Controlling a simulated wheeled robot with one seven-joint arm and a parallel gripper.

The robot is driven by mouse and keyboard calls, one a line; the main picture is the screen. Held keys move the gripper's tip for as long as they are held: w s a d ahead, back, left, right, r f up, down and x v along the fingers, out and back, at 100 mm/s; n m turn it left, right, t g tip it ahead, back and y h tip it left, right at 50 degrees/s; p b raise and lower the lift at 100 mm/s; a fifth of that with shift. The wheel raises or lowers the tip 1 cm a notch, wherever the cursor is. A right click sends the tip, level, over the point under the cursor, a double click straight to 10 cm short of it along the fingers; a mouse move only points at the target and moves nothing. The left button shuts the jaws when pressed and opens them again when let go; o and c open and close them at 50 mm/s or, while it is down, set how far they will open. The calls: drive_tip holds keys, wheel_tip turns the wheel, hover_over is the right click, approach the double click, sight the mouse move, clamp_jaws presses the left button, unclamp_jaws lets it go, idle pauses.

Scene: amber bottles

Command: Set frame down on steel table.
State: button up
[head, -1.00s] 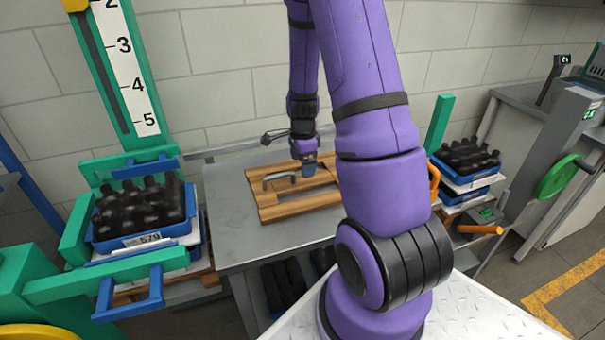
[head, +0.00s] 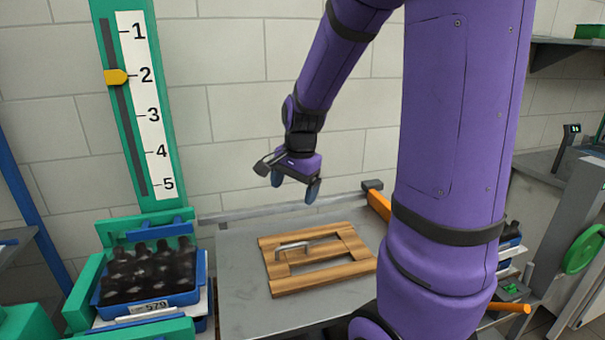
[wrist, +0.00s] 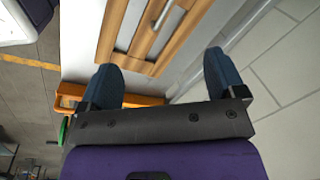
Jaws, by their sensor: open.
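The wooden frame (head: 318,281) lies flat on the grey steel table (head: 240,297) in the head view. It has a metal handle (head: 293,246) on its far left part. My gripper (head: 295,193) is above the table and behind the frame, apart from it, with its fingers spread and empty. In the wrist view my gripper (wrist: 165,85) has two blue fingertips wide apart, with nothing between them. The frame (wrist: 178,45) shows beyond the fingers there, cut off by the top edge.
A blue crate of dark bottles (head: 150,272) stands left of the table beside a green post with a number scale (head: 150,115). An orange part (head: 379,204) is at the table's far right. A wall is close behind. Bare table surrounds the frame.

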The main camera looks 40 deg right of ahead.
drive_tip(key=s+a+r+n+t, duration=0.3)
drive_tip(key=s+a+r+n, duration=1)
drive_tip(key=s+n, duration=0.2)
drive_tip(key=shift+s+r, duration=0.3)
drive_tip(key=shift+s, duration=0.6)
